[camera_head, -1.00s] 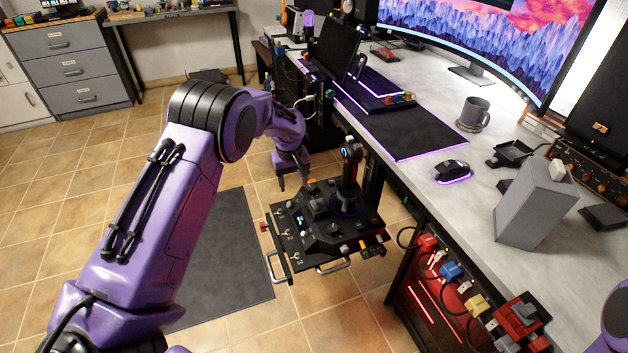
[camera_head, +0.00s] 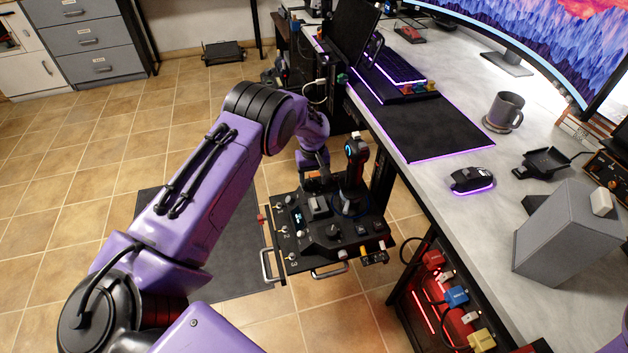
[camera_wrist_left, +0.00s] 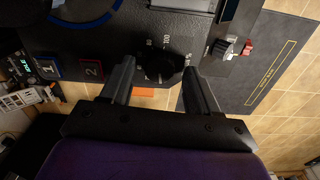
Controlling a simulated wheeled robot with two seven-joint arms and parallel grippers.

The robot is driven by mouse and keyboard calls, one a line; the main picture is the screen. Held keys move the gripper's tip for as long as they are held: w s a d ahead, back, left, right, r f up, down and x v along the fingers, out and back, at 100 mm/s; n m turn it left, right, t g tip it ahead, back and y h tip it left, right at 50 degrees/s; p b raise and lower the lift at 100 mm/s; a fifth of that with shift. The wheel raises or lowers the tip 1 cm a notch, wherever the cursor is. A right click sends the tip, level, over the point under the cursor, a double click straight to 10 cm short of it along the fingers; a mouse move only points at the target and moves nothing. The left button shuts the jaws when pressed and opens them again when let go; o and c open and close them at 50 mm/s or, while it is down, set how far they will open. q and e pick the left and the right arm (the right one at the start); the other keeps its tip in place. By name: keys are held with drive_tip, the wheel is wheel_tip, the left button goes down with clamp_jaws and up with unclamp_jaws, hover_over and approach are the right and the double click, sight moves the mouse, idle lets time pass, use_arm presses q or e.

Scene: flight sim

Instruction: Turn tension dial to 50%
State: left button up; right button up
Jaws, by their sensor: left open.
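The black flight-stick panel (camera_head: 305,262), with its joystick (camera_head: 355,165), stands beside the desk. In the left wrist view, a round black dial (camera_wrist_left: 160,67) with number marks, apparently including 50 and 100, sits on the panel edge. My left gripper (camera_wrist_left: 158,80) is open, with one finger on each side of the dial. I cannot tell whether the fingers touch it. In the head view, my left gripper (camera_head: 313,172) is at the panel's far edge, its fingertips partly hidden. The dial cannot be made out there. My right gripper is not in view.
The desk (camera_head: 455,215) runs along the right, with a mouse (camera_head: 471,180), a mug (camera_head: 504,112) and a grey box (camera_head: 568,235). Coloured plugs (camera_head: 455,296) line its side. Numbered buttons (camera_wrist_left: 91,70) and a red-tipped switch (camera_wrist_left: 246,47) flank the dial. Open floor lies left.

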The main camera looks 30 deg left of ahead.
use_arm(q)
drive_tip(key=shift+f, duration=0.4)
drive_tip(key=c, duration=1)
drive_tip(key=shift+c, duration=0.2)
